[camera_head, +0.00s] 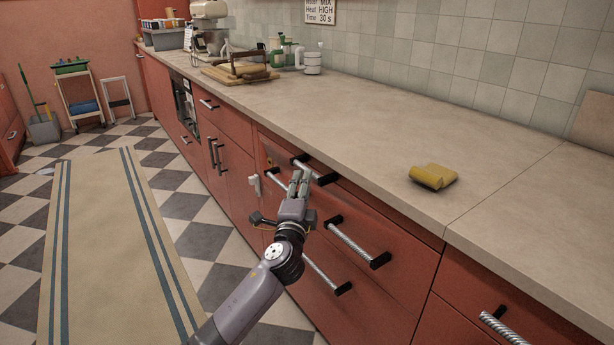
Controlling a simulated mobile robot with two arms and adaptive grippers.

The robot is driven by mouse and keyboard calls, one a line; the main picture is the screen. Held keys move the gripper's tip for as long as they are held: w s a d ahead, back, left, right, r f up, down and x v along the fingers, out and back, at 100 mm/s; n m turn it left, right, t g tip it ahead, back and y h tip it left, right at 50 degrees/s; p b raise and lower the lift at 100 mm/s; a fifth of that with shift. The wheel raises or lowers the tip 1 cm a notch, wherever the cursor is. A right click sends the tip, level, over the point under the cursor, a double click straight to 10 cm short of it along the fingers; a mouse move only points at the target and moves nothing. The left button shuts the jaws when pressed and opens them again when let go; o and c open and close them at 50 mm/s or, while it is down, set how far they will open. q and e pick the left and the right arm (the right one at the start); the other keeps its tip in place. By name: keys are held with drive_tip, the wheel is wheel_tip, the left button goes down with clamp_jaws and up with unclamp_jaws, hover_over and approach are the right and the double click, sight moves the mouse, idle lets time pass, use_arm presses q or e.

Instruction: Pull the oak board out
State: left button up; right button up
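My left gripper (300,176) is in front of the red cabinet fronts, its fingers close together and pointing at the topmost handle (326,179) just under the countertop. The fingers cover the middle of that handle. I cannot tell whether they touch it or close on it. No pulled-out board shows under the counter, and I cannot make out an oak front there. Wooden boards (232,77) lie on the far part of the counter with a dark, long object on top. My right gripper is not in view.
A yellow folded cloth (433,176) lies on the otherwise clear near countertop (370,125). A striped runner (110,250) covers the open floor at left. A trolley (78,95) stands at the back.

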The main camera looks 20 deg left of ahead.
use_arm(q)
drive_tip(key=shift+w+a+r+b, duration=0.1)
drive_tip(key=shift+w, duration=0.75)
drive_tip(key=shift+w+a+r+b, duration=0.1)
drive_tip(key=shift+w+a+r, duration=0.05)
drive_tip(key=shift+w, duration=0.75)
drive_tip(key=shift+w+a+r+b, duration=0.1)
drive_tip(key=shift+w, duration=0.75)
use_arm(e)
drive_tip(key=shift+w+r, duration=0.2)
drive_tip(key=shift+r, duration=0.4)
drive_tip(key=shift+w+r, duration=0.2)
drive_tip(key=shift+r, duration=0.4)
use_arm(q)
drive_tip(key=shift+c, duration=0.2)
clamp_jaws()
